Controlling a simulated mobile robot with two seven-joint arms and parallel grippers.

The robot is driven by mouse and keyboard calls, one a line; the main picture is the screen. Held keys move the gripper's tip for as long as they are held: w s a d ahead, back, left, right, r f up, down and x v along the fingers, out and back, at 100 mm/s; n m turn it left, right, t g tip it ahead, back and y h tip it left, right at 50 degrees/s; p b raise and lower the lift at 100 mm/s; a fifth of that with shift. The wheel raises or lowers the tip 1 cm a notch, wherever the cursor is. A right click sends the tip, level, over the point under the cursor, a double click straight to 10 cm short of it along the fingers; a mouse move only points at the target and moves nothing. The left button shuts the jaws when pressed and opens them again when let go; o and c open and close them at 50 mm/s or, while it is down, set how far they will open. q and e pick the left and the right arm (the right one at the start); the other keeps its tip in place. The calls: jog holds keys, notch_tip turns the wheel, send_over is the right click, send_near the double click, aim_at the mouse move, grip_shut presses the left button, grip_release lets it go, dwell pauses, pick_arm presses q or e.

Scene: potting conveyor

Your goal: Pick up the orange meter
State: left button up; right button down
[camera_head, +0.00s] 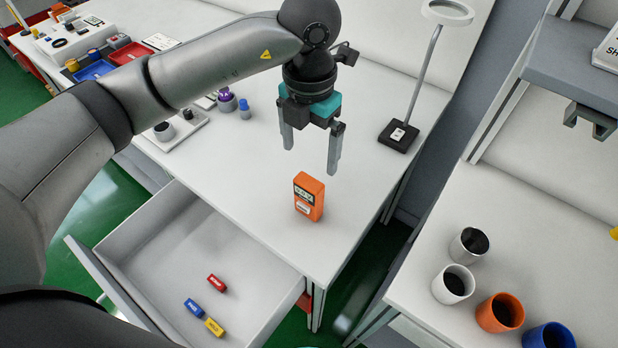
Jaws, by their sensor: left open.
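The orange meter (309,197) stands upright on the white table (255,190), near its front right edge. It is a small orange box with a dark display and a pale label on its face. My left gripper (311,158) hangs above and a little behind the meter, fingers pointing down. Its two fingers are apart with nothing between them, and it does not touch the meter. My right gripper is not in view.
An open drawer (150,246) at the table's front holds red, blue and yellow blocks. A magnifier lamp (398,136) stands at the back right. Several pots, one an orange pot (486,318), stand on the right table. Table around the meter is clear.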

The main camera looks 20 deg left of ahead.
aim_at(309, 181)
pick_arm(q)
jog(key=f, duration=0.3)
jog(key=shift+s+f, duration=0.35)
jog(key=shift+f, duration=0.05)
notch_tip(309, 181, down, 4)
jog(key=shift+f, duration=0.2)
jog(key=shift+f+b, duration=0.3)
jog(key=shift+f, duration=0.6)
notch_tip(309, 181, down, 4)
jog(key=shift+f, duration=0.1)
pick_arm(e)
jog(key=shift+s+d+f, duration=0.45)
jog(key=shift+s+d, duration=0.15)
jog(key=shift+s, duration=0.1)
pick_arm(q)
jog(key=shift+c, duration=0.2)
jog(key=c, duration=1.5)
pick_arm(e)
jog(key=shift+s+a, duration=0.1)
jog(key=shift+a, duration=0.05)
